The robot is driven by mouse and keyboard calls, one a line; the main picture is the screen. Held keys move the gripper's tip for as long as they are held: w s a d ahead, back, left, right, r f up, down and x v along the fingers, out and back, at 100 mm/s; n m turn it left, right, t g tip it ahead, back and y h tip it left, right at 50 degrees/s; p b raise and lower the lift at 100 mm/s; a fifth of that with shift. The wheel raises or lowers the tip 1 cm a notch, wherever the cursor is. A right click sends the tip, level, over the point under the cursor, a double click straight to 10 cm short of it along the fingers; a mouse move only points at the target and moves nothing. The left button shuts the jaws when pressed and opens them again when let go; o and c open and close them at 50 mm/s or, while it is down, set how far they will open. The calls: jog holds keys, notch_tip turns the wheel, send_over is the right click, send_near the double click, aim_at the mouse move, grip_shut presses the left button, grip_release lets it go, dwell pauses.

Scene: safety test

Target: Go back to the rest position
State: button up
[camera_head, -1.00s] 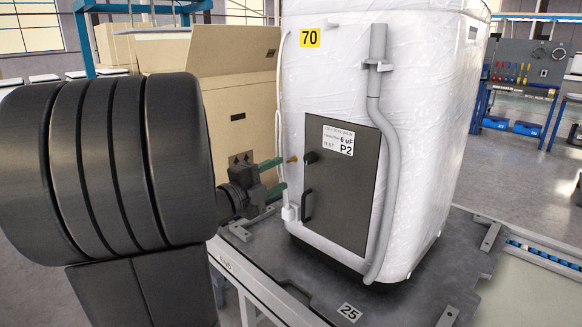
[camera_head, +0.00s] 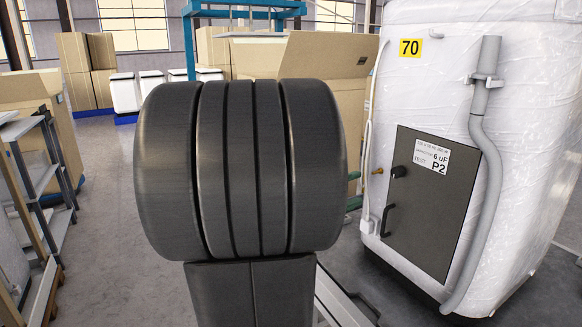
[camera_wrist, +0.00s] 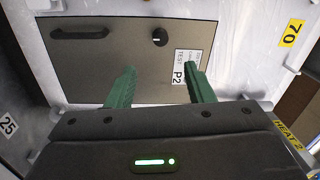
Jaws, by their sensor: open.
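My gripper (camera_wrist: 160,88) shows in the wrist view with two green fingers spread apart and nothing between them. It faces the dark access panel (camera_wrist: 120,45) of a white plastic-wrapped appliance, with a gap I cannot measure. The panel has a black handle, a round black knob and a label reading "6 uF P2". There my black arm hides most of the gripper; only bits of green finger (camera_head: 354,176) show beside the panel.
The wrapped appliance (camera_head: 440,70) with a grey hose (camera_head: 488,150) fills the right. An open cardboard box (camera_head: 330,75) stands behind my arm. A shelf rack (camera_head: 45,170) is at the left. Floor (camera_head: 110,200) between rack and arm is clear.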

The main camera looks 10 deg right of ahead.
aim_at(394, 174)
jog(key=b+x, duration=0.1)
jog(key=x, duration=1.1)
jog(key=shift+w+d, duration=0.15)
jog(key=shift+d, duration=0.1)
